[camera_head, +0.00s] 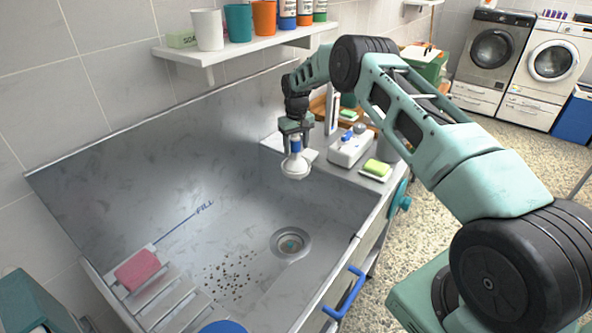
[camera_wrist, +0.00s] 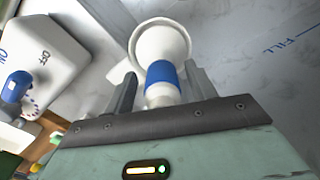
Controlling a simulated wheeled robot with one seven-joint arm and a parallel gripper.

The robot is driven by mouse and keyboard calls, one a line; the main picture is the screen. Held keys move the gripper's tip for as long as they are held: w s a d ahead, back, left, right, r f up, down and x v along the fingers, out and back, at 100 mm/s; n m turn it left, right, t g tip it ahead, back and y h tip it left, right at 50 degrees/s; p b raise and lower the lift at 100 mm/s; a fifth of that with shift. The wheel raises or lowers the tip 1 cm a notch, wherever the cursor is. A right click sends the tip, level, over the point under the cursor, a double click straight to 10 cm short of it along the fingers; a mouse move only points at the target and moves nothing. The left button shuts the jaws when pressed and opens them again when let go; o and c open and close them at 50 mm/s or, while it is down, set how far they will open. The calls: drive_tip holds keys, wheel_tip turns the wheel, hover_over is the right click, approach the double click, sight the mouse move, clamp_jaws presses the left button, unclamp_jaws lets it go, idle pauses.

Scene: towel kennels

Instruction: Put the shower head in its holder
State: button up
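The shower head (camera_head: 295,167) is white with a blue band on its handle. My gripper (camera_head: 295,128) is above the sink's back right corner, shut on the handle, with the round head hanging below the fingers. In the wrist view, the shower head (camera_wrist: 160,45) lies between the two fingers of my gripper (camera_wrist: 162,92), its blue band between them and its wide head beyond. A pale flat piece (camera_head: 310,155) shows behind it on the sink's rim; I cannot tell whether this is the holder.
The metal sink (camera_head: 130,195) has a drain (camera_head: 290,244) and dark specks on its floor. A white box with a blue knob (camera_head: 350,148) and a green-yellow sponge (camera_head: 376,168) stand on the right ledge. A shelf (camera_head: 240,48) with cups hangs above. A pink soap (camera_head: 137,270) lies front left.

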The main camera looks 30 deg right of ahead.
wheel_tip(320, 180, up, 18)
drive_tip(key=b, duration=0.4)
drive_tip(key=shift+f, duration=0.25)
drive_tip(key=shift+s, duration=0.1)
idle(0.3)
